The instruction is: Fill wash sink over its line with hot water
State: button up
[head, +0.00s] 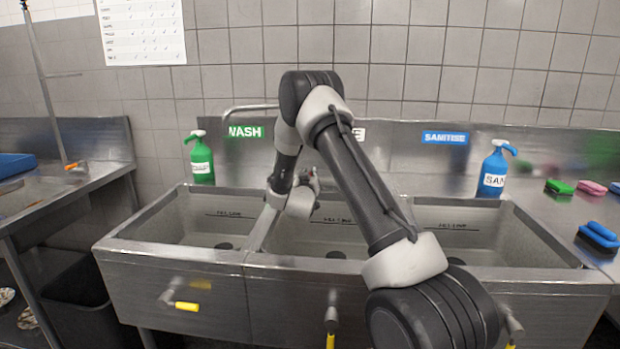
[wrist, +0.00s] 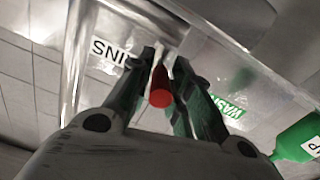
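The wash sink (head: 165,228) is the left basin, below the green WASH sign (head: 246,131). A dark fill line (head: 230,215) marks its back wall. Its bottom and dark drain show, with no water visible. A metal faucet pipe (head: 250,107) rises behind it; its lower part is hidden by my arm. My gripper (head: 306,186) is at the back between the wash and middle basins. In the wrist view a red-ended handle (wrist: 160,98) lies between my gripper's two fingers (wrist: 165,62), which stand apart with narrow gaps beside it; contact at the tips is unclear.
A green soap bottle (head: 202,160) and a blue sanitiser bottle (head: 494,170) stand on the back ledge. Yellow-handled levers (head: 186,306) stick out from the sink front. Sponges (head: 559,187) and a blue brush (head: 598,236) lie on the right counter.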

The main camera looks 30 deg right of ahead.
grip_shut()
jog(key=shift+a, duration=0.1)
jog(key=shift+w+a+r+m+g+h, duration=0.1)
jog(key=shift+w+a+m+g+h, duration=0.1)
jog(key=shift+m+g+h, duration=0.25)
jog(key=shift+w+a+m+g+h, duration=0.2)
jog(key=shift+m+g+h, duration=0.15)
jog(key=shift+h, duration=0.2)
jog(key=shift+w+a+m+g+h, duration=0.15)
jog(key=shift+w+m+g+h, duration=0.05)
jog(key=shift+m+g+h, duration=0.45)
jog(key=shift+w+a+m+g+h, duration=0.15)
jog(key=shift+w+m+g+h, duration=0.05)
jog(key=shift+m+g+h, duration=0.45)
jog(key=o, duration=0.5)
grip_release()
jog(key=shift+o, duration=0.6)
jog(key=shift+s+a, duration=0.1)
jog(key=shift+a, duration=0.2)
jog(key=v, duration=1.1)
jog(key=shift+s+a, duration=0.2)
